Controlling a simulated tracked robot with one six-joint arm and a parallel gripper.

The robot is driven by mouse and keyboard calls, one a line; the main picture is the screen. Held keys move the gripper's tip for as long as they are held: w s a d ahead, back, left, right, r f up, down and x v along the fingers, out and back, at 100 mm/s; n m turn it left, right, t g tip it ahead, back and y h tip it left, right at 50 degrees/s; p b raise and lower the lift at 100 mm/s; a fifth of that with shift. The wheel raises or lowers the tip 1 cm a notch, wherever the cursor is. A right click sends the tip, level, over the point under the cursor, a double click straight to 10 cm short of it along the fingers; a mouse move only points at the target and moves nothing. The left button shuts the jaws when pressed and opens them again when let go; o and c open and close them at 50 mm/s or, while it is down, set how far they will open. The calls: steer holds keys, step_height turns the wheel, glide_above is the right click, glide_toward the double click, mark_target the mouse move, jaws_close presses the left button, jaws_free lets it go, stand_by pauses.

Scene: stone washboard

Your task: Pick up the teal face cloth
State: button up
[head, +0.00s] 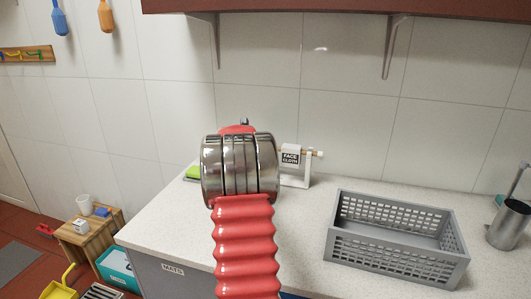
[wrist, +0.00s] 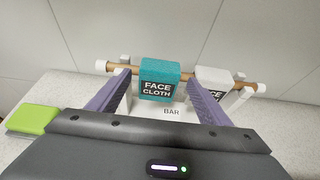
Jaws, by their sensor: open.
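The teal face cloth (wrist: 160,80) hangs folded over a wooden bar in the wrist view, with a "FACE CLOTH" label on its front. My gripper (wrist: 157,80) is open, its two purple fingers spread to the left and right of the teal cloth. I cannot tell whether a finger touches it. A white face cloth (wrist: 213,80) hangs on the same bar (wrist: 187,76) just to the right, partly behind the right finger. In the head view my arm hides the teal cloth and my gripper; the white cloth (head: 291,155) shows at the right.
The bar stands on a white rack (head: 297,181) at the back of the speckled counter (head: 175,228). A green item (wrist: 33,119) lies to the left. A grey crate (head: 340,225) and a metal jug (head: 508,226) stand to the right. A shelf (head: 345,10) overhangs the wall.

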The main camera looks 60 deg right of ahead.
steer(key=shift+x, duration=1.85)
steer(key=shift+c, duration=0.5)
steer(key=c, duration=0.7)
steer(key=shift+r, duration=0.1)
steer(key=shift+r, duration=4.85)
